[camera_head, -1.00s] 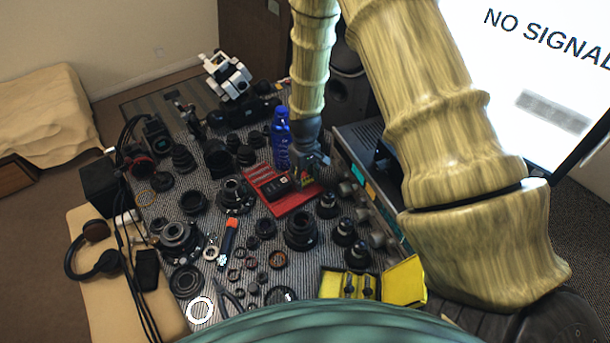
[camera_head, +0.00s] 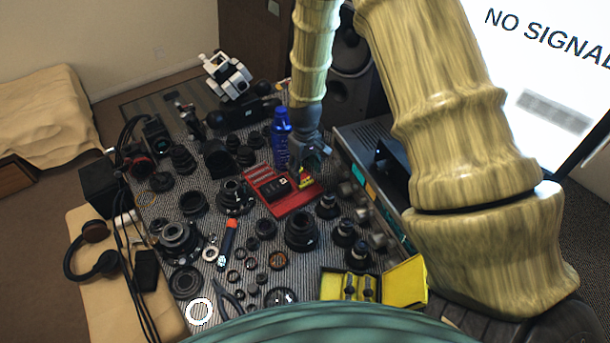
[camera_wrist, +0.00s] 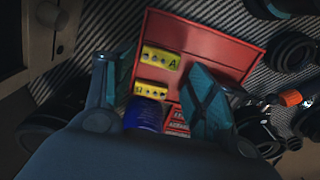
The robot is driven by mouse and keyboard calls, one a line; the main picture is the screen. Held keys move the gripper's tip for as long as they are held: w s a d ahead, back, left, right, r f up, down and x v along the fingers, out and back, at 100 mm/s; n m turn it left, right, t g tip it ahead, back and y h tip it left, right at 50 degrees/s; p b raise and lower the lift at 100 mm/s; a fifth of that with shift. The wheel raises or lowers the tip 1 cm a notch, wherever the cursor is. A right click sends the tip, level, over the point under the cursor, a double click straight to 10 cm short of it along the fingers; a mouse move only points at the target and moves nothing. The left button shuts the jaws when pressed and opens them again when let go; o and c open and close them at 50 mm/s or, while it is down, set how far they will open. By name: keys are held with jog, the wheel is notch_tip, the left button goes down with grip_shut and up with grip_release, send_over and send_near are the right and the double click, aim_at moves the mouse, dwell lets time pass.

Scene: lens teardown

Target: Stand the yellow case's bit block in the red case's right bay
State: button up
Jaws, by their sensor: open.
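The red case (camera_head: 291,209) lies open on the striped table in the head view, a black block (camera_head: 277,188) in its middle. A small yellow bit block (camera_head: 306,182) is in its right part. In the wrist view, two yellow faces with dark holes show inside the red case (camera_wrist: 215,45); the upper one (camera_wrist: 160,58) is marked "A". I cannot tell whether they are one stepped block. My gripper (camera_head: 318,160) is open just above the yellow block, apart from it. The yellow case (camera_head: 405,283) stands open at the front right, with dark knobbed parts inside.
A blue bottle (camera_head: 281,138) stands close left of my gripper. Lens parts crowd the table left and in front of the red case. A grey equipment box (camera_head: 365,165) borders the right. An orange-handled tool (camera_head: 229,232) lies in front.

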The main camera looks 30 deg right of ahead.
notch_tip(320, 180, up, 9)
jog(key=b, duration=0.2)
dwell(0.4)
